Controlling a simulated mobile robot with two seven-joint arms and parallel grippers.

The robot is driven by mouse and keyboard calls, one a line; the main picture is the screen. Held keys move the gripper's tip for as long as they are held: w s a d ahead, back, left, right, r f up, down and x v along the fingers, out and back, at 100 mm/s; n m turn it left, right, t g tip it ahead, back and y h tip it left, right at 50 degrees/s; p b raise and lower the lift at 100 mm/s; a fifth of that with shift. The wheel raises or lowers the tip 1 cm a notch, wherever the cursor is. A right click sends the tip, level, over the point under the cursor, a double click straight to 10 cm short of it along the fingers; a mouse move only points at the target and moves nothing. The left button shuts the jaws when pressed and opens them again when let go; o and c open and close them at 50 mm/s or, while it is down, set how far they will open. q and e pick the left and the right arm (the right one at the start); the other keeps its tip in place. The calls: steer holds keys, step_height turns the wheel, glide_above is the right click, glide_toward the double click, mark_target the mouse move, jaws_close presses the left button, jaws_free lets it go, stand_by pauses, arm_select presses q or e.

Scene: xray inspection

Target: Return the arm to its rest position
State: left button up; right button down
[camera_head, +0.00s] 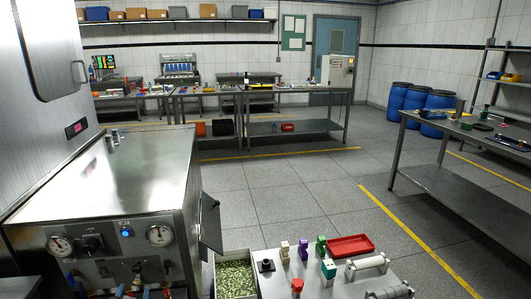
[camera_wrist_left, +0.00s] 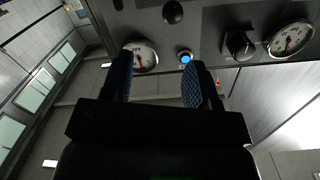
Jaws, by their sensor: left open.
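My left gripper (camera_wrist_left: 162,60) shows in the left wrist view with its two blue-padded fingers apart and nothing between them. It faces the front panel of the steel cabinet (camera_head: 125,180), near a round gauge (camera_wrist_left: 140,57) and a blue button (camera_wrist_left: 184,56). In the head view the left gripper is hard to make out among small parts at the bottom edge, below the panel. My right gripper is in neither view.
The tiled floor (camera_head: 290,190) between is clear.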

arm_select(q)
steer(key=s+d+f+g+h+p, duration=0.1)
steer(key=s+d+f+g, duration=0.2)
steer(key=s, duration=1.2)
steer(key=s+d+f+g+h+p, duration=0.1)
steer(key=s+d+f, duration=0.3)
steer(key=s, duration=1.1)
steer(key=shift+d+g+h, duration=0.7)
steer(key=shift+g+h, duration=0.1)
steer(key=shift+g, duration=0.1)
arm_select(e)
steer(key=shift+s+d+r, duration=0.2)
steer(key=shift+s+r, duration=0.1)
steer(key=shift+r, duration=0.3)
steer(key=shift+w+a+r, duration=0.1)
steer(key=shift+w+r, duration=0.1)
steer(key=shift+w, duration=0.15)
